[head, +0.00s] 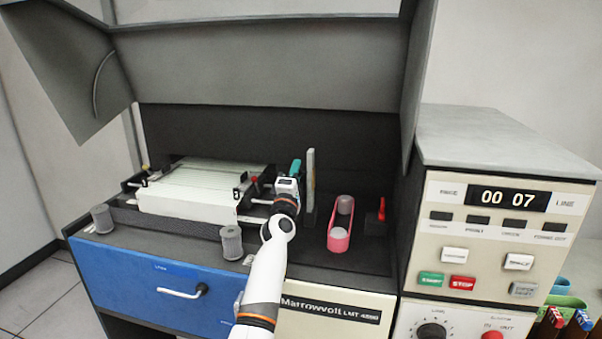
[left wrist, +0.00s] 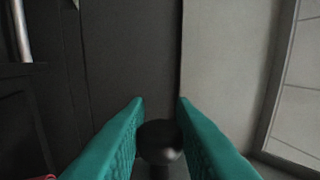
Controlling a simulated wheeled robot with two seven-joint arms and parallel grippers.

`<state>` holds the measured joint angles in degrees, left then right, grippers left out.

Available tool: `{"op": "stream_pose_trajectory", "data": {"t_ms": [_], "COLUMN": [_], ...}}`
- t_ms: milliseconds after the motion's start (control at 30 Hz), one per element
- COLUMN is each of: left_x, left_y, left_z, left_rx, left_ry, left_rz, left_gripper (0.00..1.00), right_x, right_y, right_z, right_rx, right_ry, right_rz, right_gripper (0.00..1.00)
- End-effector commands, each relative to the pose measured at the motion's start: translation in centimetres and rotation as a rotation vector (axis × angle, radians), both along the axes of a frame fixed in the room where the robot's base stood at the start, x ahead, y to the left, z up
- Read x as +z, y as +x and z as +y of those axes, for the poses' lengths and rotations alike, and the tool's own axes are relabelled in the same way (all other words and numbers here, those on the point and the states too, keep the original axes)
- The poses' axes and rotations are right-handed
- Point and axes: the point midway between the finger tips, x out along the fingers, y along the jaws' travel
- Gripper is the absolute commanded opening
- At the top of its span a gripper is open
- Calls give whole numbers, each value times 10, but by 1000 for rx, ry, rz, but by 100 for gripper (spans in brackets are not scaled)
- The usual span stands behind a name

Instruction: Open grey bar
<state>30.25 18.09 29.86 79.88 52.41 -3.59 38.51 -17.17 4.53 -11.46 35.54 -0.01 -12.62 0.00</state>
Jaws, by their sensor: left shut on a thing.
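An upright pale grey bar (head: 310,180) stands on the machine's dark deck, right of the paper stack in the head view. My left gripper (head: 295,167) has teal fingers and is just left of this bar. In the left wrist view the teal fingers (left wrist: 160,104) are on both sides of a dark round knob (left wrist: 160,143), and they are shut on it. Whether the knob belongs to the grey bar cannot be told. My right gripper is not in view.
A paper stack (head: 190,200) lies on the deck to the left. Two grey cylinders (head: 232,243) stand at the front edge. A pink holder (head: 339,238) and a red lever (head: 381,209) are to the right. A control panel (head: 500,240) stands further right.

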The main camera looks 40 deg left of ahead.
Motion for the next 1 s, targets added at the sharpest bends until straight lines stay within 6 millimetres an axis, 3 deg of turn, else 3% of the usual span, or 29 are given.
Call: {"op": "stream_pose_trajectory", "data": {"t_ms": [533,567,667,1000], "left_x": [-2,-2,-2,-2], "left_y": [-1,-1,-1,-3], "left_z": [3,3,2,1], "left_rx": [1,1,0,0], "left_ry": [-23,-23,-23,-22], "left_rz": [-13,-13,-13,-14], "left_gripper": [0,24,40,43], "right_x": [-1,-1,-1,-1], "right_y": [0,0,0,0], "right_z": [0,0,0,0], "right_rx": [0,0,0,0], "right_ry": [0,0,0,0], "right_rz": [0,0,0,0], "right_gripper": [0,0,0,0]}}
